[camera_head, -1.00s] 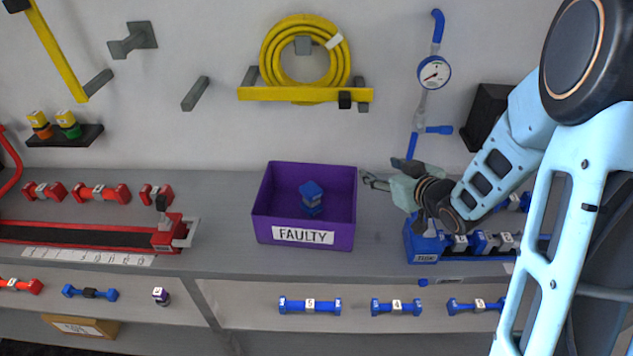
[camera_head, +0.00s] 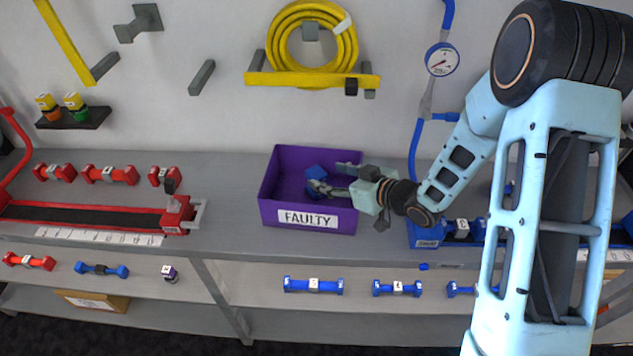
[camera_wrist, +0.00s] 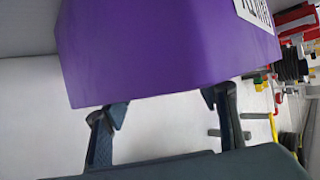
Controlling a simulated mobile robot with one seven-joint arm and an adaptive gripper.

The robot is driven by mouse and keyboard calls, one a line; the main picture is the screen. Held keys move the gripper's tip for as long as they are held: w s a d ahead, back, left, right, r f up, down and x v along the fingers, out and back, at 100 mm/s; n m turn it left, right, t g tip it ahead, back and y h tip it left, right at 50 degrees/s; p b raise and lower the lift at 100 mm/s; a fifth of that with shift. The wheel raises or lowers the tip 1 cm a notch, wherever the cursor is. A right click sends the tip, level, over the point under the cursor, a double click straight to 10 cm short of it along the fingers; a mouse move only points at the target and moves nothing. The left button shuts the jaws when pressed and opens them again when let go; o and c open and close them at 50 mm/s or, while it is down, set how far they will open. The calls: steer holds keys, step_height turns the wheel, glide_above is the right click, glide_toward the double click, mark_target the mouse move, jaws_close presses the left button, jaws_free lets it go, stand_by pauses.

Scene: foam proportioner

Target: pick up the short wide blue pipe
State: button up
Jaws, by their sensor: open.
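A short, wide blue pipe piece (camera_head: 316,172) is inside the purple box labelled FAULTY (camera_head: 268,198), on the grey counter. My gripper (camera_head: 329,178) reaches into the box from the right, with its fingers pointing left. In the head view the fingers are open and right at the blue piece, partly hiding it. I cannot tell whether they touch it. In the wrist view my two dark fingers (camera_wrist: 165,112) are apart and nothing shows between them. The purple box (camera_wrist: 165,45) fills the upper part of that view, and the blue piece is not seen there.
A blue rack (camera_head: 427,236) with several pipe pieces stands right of the box. A red rack (camera_head: 90,213) lies to the left. Several red and blue pipes rest on the counter and lower shelf (camera_head: 255,272). A yellow hose (camera_head: 285,50) hangs above.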

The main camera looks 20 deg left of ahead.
mark_target(318, 174)
steer(key=x, duration=0.4)
steer(key=shift+s+a+p, duration=0.15)
steer(key=shift+a+p, duration=0.15)
steer(key=shift+p, duration=0.05)
jaws_close()
steer(key=shift+r, duration=0.1)
